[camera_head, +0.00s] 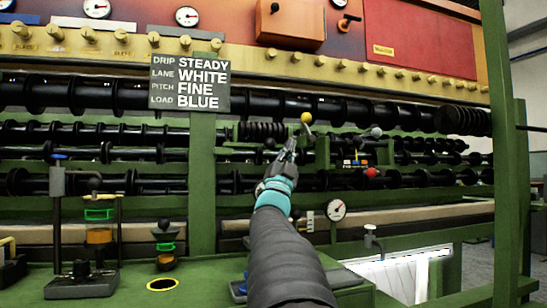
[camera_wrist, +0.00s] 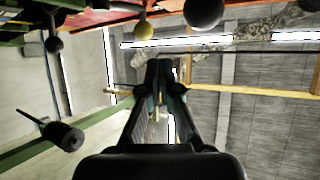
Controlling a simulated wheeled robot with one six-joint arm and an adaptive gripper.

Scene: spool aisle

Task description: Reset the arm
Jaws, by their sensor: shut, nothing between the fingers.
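My arm reaches from the bottom middle of the head view up toward the black rollers. My gripper (camera_head: 291,143) is at its end, just below and left of a yellow ball knob (camera_head: 306,117). In the wrist view my gripper (camera_wrist: 160,65) has its two fingers together at the tips, with nothing seen between them. The yellow knob also shows in the wrist view (camera_wrist: 144,31), above the fingertips and apart from them in the picture. I cannot tell from these frames whether the gripper touches the knob in depth.
A sign (camera_head: 189,83) reads steady, white, fine, blue. A grey knob (camera_head: 376,132) and a red knob (camera_head: 371,173) are right of the gripper. A dial gauge (camera_head: 337,210) sits below. Stands with green and orange rings (camera_head: 99,214) are at left. A green post (camera_head: 503,150) rises at right.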

